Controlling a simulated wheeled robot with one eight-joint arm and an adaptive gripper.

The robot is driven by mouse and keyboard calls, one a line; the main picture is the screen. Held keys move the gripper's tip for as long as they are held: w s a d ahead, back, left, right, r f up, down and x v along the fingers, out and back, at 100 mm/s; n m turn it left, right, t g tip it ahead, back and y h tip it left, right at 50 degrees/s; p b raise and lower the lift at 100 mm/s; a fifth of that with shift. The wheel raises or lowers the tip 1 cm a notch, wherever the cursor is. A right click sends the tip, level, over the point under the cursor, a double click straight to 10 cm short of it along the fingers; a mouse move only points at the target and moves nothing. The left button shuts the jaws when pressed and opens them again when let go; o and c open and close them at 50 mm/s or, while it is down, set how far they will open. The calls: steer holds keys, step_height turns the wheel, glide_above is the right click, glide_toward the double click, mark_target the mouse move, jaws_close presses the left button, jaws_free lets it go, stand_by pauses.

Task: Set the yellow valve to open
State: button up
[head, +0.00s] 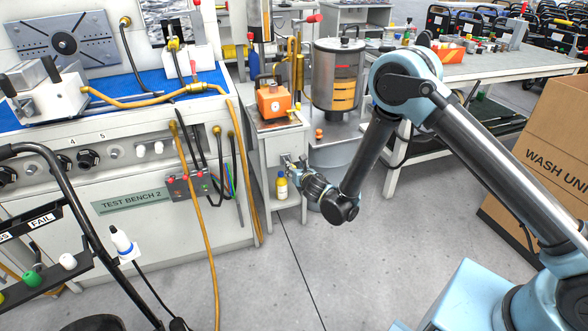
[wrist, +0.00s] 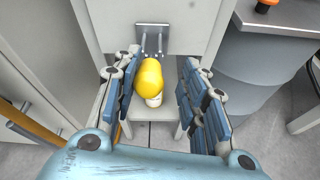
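A hose with a yellow fitting (head: 196,87) and a red lever above it lies on the blue bench top in the head view. I cannot tell if this is the yellow valve, or its setting. My gripper (head: 297,167) is low in front of the small cabinet, partly hard to make out. In the wrist view my gripper (wrist: 155,78) is open, its blue-grey padded fingers apart on both sides.
A metal bracket (wrist: 152,36) is on the cabinet front above the yellow object. An orange box (head: 273,101) stands on the cabinet beside a steel tank (head: 338,75). A test bench (head: 150,203) is left, a cardboard box (head: 545,150) right. Floor between is clear.

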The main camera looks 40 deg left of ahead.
steer(key=shift+s+a, duration=0.2)
steer(key=shift+s, duration=0.05)
steer(key=shift+r, duration=0.1)
steer(key=shift+r, duration=0.25)
steer(key=shift+w+r, duration=0.1)
steer(key=shift+r, duration=4.55)
